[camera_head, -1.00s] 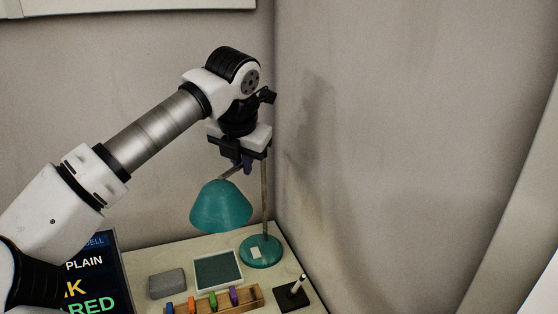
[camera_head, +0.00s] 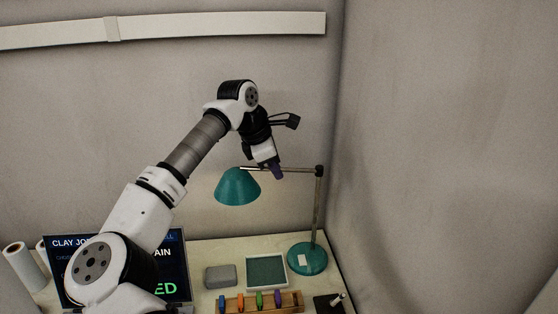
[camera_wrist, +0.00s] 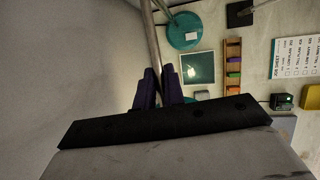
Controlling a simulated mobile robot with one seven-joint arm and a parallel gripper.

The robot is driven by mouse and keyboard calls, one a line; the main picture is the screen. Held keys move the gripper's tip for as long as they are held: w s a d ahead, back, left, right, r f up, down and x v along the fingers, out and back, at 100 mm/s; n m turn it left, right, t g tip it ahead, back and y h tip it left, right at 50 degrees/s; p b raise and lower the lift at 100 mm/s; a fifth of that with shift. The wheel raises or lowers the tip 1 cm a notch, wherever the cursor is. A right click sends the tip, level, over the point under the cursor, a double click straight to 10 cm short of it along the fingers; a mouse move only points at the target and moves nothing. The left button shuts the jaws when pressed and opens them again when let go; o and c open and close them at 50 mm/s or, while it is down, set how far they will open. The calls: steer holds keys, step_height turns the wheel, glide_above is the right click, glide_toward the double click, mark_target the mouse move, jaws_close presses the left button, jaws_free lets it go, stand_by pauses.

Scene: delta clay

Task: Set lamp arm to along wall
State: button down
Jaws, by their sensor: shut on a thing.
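The desk lamp has a round teal base (camera_head: 308,259), a thin upright post (camera_head: 318,215) and a thin lamp arm (camera_head: 300,169) at its top. The arm reaches left from the post, looking roughly parallel to the back wall. A teal shade (camera_head: 238,187) hangs from its left end. My gripper (camera_head: 277,172) is shut on the lamp arm between shade and post. In the wrist view, the purple fingers of my gripper (camera_wrist: 160,75) stand on either side of the lamp arm (camera_wrist: 152,40). Most of the shade is hidden there; a bit of teal (camera_wrist: 202,95) shows beside the fingers.
Below on the desk are a grey block (camera_head: 220,276), a green-topped tray (camera_head: 266,271), a wooden rack (camera_head: 290,301) with several coloured pieces, and a dark stand (camera_head: 328,303). A screen (camera_head: 172,255) stands at left. Walls rise close behind and right.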

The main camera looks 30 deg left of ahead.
steer(key=shift+w+a+r+m+p, duration=0.15)
steer(key=shift+w+a+m+p, duration=0.3)
steer(key=shift+m+p, duration=0.2)
steer(key=c, duration=1.5)
jaws_free()
steer(key=b+v, duration=0.1)
steer(key=v, duration=1.2)
steer(key=shift+a+r+b, duration=0.25)
steer(key=shift+r+b, duration=0.05)
steer(key=shift+b, duration=0.05)
steer(key=shift+s+f, duration=0.15)
